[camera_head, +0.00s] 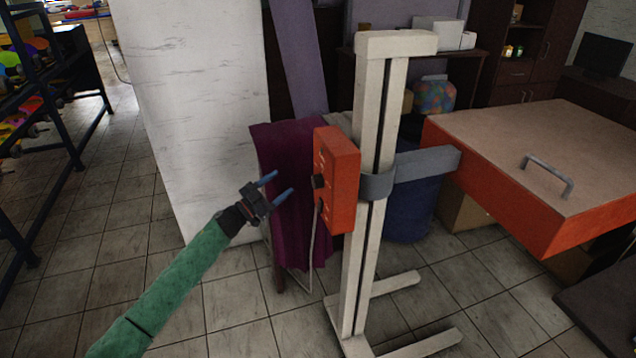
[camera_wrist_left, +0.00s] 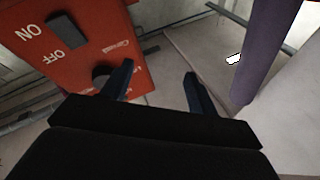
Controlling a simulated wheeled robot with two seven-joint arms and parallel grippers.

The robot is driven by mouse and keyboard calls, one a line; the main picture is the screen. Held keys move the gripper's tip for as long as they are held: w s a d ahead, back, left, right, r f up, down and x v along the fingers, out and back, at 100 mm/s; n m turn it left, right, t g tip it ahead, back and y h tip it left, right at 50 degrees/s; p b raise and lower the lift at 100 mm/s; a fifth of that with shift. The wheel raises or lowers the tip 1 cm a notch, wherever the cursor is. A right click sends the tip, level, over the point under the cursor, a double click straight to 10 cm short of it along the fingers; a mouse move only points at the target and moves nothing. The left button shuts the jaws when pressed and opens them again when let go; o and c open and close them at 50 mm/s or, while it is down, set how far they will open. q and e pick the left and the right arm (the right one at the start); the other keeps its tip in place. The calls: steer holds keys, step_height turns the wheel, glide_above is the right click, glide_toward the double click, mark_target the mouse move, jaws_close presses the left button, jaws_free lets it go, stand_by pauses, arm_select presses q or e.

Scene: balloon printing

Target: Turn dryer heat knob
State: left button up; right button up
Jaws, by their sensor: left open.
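The dryer control box is a red-orange box (camera_head: 342,182) fixed to a white upright stand (camera_head: 366,240). A dark knob (camera_head: 318,181) sits on its left-facing side. In the left wrist view the red box (camera_wrist_left: 82,45) shows ON and OFF lettering beside a dark switch (camera_wrist_left: 67,30), and the dark round knob (camera_wrist_left: 101,74) lies lower, partly hidden behind a finger. My left gripper (camera_head: 283,185) is open with blue fingers, to the left of the box and apart from the knob in the head view. In the left wrist view the fingers (camera_wrist_left: 160,82) are apart with nothing between them.
A dark purple cloth (camera_head: 285,215) hangs just behind my left gripper. A grey curved band (camera_head: 425,165) joins the stand near a red-sided dryer with a handle (camera_head: 546,175). A tall white panel (camera_head: 190,100) stands behind. Tiled floor is clear at the lower left.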

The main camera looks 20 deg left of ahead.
mark_target(313, 184)
arm_select(q)
steer(key=s+d+r+m+g+h, duration=0.1)
steer(key=s+d+m+g+h, duration=0.2)
steer(key=s+d+g+h, duration=0.3)
steer(key=shift+h, duration=0.3)
steer(key=p+x, duration=0.1)
steer(key=x, duration=0.1)
steer(key=p+x, duration=0.1)
steer(key=x, duration=0.1)
steer(key=p+x, duration=0.1)
steer(key=x, duration=0.1)
steer(key=shift+w+a+r, duration=0.3)
steer(key=shift+a, duration=0.05)
steer(key=shift+w+d, duration=0.2)
steer(key=shift+d, duration=0.15)
arm_select(e)
step_height(313, 184, down, 11)
steer(key=s+d, duration=0.1)
steer(key=shift+s+d+t, duration=0.35)
steer(key=shift+t, duration=0.05)
arm_select(q)
steer(key=shift+g, duration=0.3)
steer(key=c, duration=1)
